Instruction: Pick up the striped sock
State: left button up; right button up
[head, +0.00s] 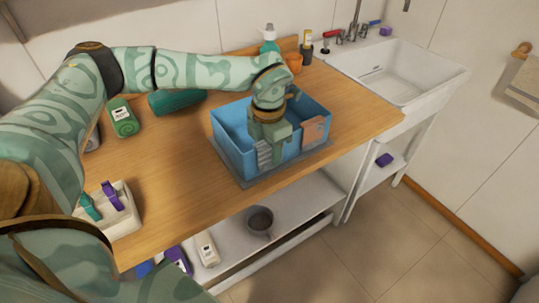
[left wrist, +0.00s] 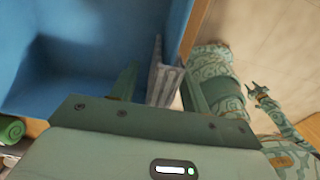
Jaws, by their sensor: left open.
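The striped sock (head: 264,154), grey and white, hangs over the near rim of the blue bin (head: 233,152). In the left wrist view the sock (left wrist: 166,80) lies between the two fingers. My left gripper (head: 271,150) points down at the bin's near wall. In the left wrist view its fingers (left wrist: 160,88) stand apart on either side of the sock, and I cannot tell if they touch it. My right gripper is not in the head view; a small forked tip of my patterned right arm (left wrist: 258,92) shows in the left wrist view, too small to read.
A brown cloth (head: 313,131) hangs over the same bin wall to the right. The bin stands on a grey mat on the wooden counter (head: 175,180). A sink (head: 385,75) is at right.

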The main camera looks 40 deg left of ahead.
pick_arm(q)
jog(key=shift+f, duration=0.45)
jog(key=shift+r, duration=0.1)
grip_shut()
jog(key=shift+r, duration=0.1)
